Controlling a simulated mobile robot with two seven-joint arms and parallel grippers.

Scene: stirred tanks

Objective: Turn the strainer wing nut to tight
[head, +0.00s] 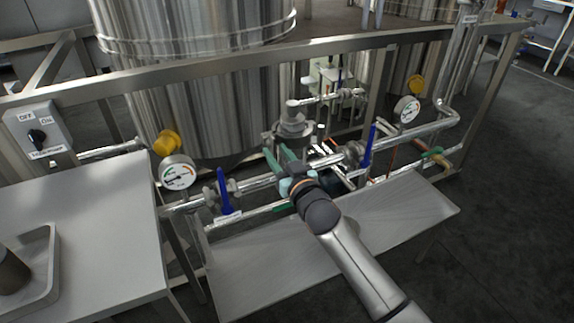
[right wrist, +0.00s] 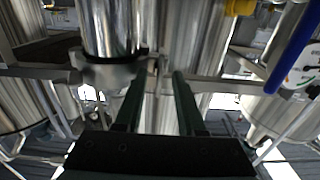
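In the right wrist view a steel clamp (right wrist: 105,74) rings the lower end of an upright steel cylinder (right wrist: 108,28), which looks like the strainer. A small metal piece that may be the wing nut (right wrist: 153,66) stands out at the clamp's right side, beyond my fingertips; its angle is too small to tell. In the head view a steel fitting (head: 293,124) stands beyond my right gripper (head: 279,151). The right gripper's green fingers are apart with nothing seen held between them; they also show in the right wrist view (right wrist: 158,82). My left gripper is out of view.
A steel pipe with blue-handled valves (head: 224,192) (head: 369,147) and gauges (head: 178,174) (head: 407,109) runs across the frame under my right arm. A large tank (head: 205,95) stands behind. A drip tray (head: 245,265) lies below. A bench (head: 95,215) and switch box (head: 38,128) are at left.

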